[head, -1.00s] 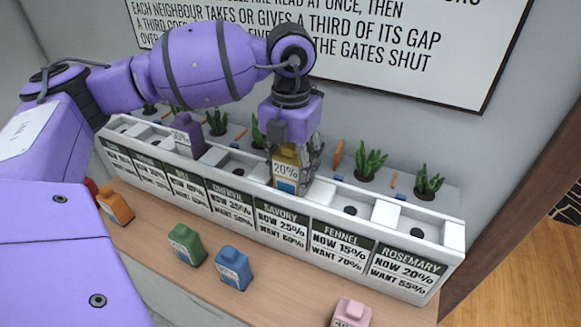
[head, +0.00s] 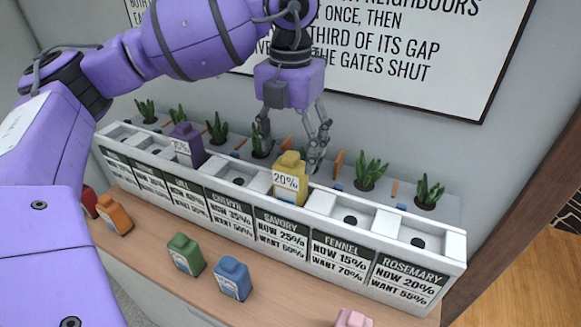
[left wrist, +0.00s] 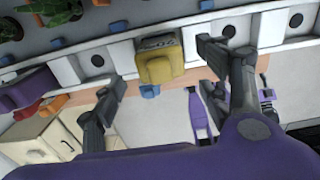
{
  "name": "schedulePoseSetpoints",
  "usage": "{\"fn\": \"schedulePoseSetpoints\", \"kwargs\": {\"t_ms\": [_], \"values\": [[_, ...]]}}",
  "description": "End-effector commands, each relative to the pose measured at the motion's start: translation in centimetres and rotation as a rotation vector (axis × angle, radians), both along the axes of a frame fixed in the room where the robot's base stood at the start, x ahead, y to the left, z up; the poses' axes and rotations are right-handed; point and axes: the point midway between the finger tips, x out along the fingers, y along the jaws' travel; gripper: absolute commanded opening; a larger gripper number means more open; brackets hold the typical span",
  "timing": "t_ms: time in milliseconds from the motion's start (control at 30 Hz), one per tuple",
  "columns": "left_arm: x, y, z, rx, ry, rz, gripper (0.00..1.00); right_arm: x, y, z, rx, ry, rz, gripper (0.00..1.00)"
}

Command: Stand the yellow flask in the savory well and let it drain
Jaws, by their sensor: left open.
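The yellow flask (head: 291,183), labelled 20%, stands upright in the well behind the savory label (head: 281,232) of the white trough (head: 330,212). Its lower part is hidden by the trough's front wall. My left gripper (head: 291,148) is open above and behind the flask, its fingers spread and clear of it. In the left wrist view the yellow flask (left wrist: 160,62) shows between the open fingers (left wrist: 165,85), touching neither. Whether liquid is draining cannot be seen. My right gripper is not seen.
A purple flask (head: 188,147) stands in a well farther left. Green (head: 186,254), blue (head: 233,278), orange (head: 115,214), red (head: 90,200) and pink (head: 353,318) flasks stand on the wooden counter in front. Potted plants (head: 370,173) line the back. The fennel and rosemary wells look empty.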

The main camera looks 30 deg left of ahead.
Motion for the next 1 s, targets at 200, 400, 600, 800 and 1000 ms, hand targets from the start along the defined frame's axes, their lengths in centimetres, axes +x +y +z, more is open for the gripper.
{"fn": "schedulePoseSetpoints", "kwargs": {"t_ms": [200, 400, 600, 800, 1000], "values": [[0.0, 0.0, 3.2, -0.001, 0.0, -0.001, 0.69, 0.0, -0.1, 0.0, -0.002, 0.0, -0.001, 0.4], [0.0, 0.0, 4.0, -0.001, 0.001, -0.001, 0.69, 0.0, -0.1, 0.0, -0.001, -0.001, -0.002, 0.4], [0.0, 0.0, 4.0, -0.001, 0.001, -0.001, 0.69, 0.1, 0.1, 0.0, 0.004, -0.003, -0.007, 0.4], [0.0, 0.0, 4.0, -0.001, 0.001, -0.001, 0.69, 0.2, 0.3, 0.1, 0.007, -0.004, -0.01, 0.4], [0.0, 0.0, 4.0, 0.0, 0.001, -0.001, 0.69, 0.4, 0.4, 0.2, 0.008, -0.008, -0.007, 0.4]]}}
